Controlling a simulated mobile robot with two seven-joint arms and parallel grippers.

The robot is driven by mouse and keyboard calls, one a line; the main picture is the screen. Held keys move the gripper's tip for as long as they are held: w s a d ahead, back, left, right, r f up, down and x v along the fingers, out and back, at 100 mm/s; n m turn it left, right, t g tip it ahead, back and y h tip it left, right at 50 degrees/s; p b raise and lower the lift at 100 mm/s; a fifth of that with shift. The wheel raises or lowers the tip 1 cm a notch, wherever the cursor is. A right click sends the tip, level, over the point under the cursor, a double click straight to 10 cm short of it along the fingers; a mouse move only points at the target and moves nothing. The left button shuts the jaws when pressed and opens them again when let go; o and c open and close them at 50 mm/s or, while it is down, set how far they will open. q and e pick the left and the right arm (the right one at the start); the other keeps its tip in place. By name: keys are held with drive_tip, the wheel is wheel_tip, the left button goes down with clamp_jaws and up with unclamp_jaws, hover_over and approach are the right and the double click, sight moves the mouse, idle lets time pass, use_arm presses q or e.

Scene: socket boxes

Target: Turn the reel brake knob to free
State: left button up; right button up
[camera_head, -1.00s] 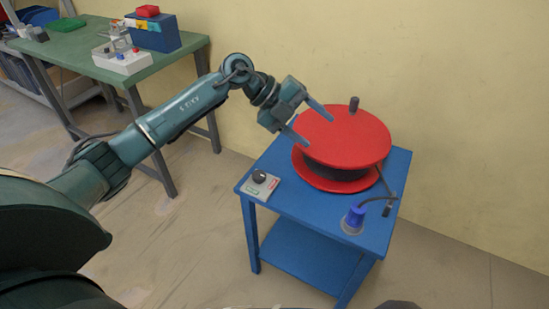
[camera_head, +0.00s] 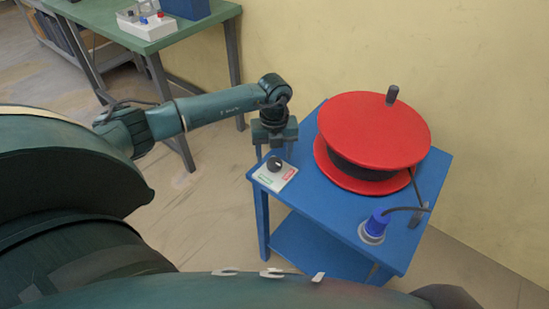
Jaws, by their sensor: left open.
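The reel brake knob (camera_head: 275,163) is a black round knob on a small white plate (camera_head: 272,178) with a green and a red label, at the left front corner of the blue table. The red reel (camera_head: 374,130) stands on the same table to its right. My left gripper (camera_head: 273,153) is open and points down just above and behind the knob, with its fingers spread to either side. I cannot tell whether a finger touches the plate or the knob. My right gripper does not show.
The blue table (camera_head: 325,211) also holds a blue plug (camera_head: 377,223) with a black cable at its front right. A green workbench (camera_head: 160,39) with a white switch box (camera_head: 147,23) stands at the back left. A yellow wall is behind.

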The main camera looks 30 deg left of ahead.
sight(274, 164)
use_arm(q)
drive_tip(key=shift+f, duration=1.3)
drive_tip(key=shift+c, duration=0.3)
drive_tip(key=c, duration=0.9)
